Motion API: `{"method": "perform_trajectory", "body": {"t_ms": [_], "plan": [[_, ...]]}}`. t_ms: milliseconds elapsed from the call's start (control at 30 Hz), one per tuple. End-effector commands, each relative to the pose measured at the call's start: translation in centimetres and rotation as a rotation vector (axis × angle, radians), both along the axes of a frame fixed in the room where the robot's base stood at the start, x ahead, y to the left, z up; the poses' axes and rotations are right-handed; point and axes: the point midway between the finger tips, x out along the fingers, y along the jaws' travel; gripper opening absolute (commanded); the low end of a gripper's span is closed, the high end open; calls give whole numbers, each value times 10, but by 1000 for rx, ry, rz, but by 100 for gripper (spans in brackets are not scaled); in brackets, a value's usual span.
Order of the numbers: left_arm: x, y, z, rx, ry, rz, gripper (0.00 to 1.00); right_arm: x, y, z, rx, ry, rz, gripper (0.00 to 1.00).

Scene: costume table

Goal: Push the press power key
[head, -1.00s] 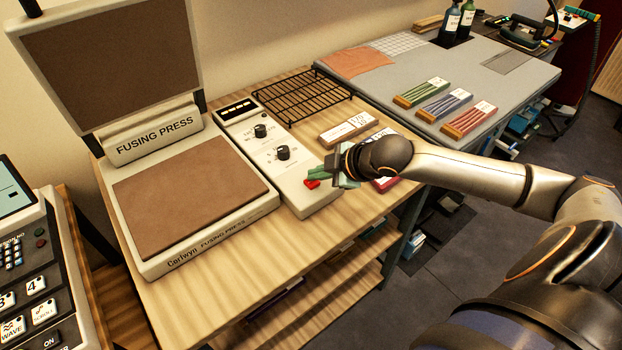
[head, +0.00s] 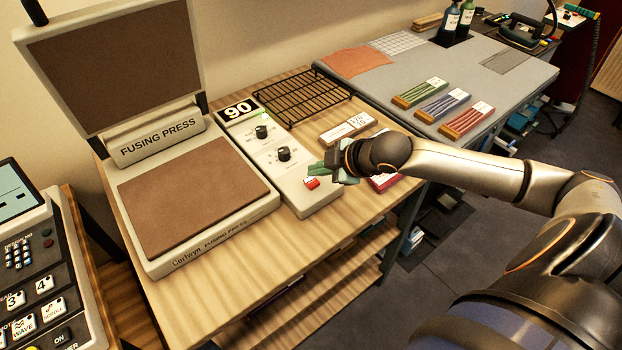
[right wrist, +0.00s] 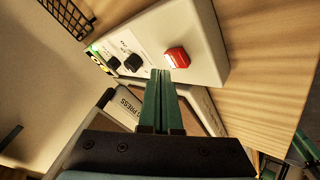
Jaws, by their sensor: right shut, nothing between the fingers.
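The press power key (head: 312,183) is a small red rocker at the front end of the white control box (head: 318,203). It looks lit. In the right wrist view the red key (right wrist: 176,58) sits just beyond my fingertips. The box's display (head: 237,109) reads 90, and a small green light shows below it. My right gripper (head: 318,170) is shut and empty, with its green fingers right at the key's upper edge in the head view; whether they touch it I cannot tell. The fusing press (head: 195,205) stands open left of the box. My left gripper is not in view.
A black wire rack (head: 300,95) lies behind the control box. Small labelled boxes (head: 347,128) lie to its right, partly behind my right arm. A keypad machine (head: 40,260) stands at the left. Bare wooden table (head: 240,275) lies in front.

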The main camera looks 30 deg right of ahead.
Motion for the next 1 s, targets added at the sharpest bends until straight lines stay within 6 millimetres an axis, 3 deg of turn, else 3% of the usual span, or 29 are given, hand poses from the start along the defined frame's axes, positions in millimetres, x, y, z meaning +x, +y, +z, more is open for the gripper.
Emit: {"method": "perform_trajectory", "body": {"t_ms": [400,700,1000], "plan": [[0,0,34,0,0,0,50,0,0,37,0,0,0,0],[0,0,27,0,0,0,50,0,0,59,-1,-2,-1,0],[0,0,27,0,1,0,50,0,0,60,1,0,-1,0]]}}
